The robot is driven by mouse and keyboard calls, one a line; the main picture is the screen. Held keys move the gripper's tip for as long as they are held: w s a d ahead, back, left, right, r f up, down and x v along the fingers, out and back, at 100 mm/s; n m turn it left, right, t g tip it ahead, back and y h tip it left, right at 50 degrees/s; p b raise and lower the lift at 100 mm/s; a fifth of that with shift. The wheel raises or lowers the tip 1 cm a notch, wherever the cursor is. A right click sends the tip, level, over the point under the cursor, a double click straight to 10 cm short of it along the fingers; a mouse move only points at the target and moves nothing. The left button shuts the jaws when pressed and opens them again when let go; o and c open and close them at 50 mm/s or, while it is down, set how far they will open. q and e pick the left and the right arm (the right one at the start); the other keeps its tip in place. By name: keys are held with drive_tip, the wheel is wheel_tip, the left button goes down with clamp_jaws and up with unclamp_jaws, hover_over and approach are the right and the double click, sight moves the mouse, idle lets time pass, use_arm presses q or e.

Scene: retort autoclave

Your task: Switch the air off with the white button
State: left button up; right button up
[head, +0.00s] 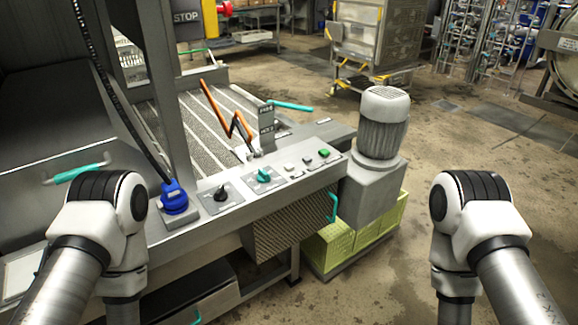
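A grey control panel (238,204) slopes along the front edge of the machine, in the middle of the head view. Near its right end are two small pale buttons, a whitish one (290,167) and another beside it (307,160). I cannot tell from their labels which one is for the air. A green button (323,153) sits to their right. A teal rotary knob (264,175) and a black rotary knob (220,193) sit to their left. Both my arms show at the lower left and lower right, apart from the buttons. Neither gripper is in view.
A blue connector (173,197) with a black cable stands left of the knobs. A grey motor (383,122) rises right of the panel, above yellow-green blocks (345,246). A teal handle (332,207) sticks out below the panel. Open floor (400,275) lies at the right.

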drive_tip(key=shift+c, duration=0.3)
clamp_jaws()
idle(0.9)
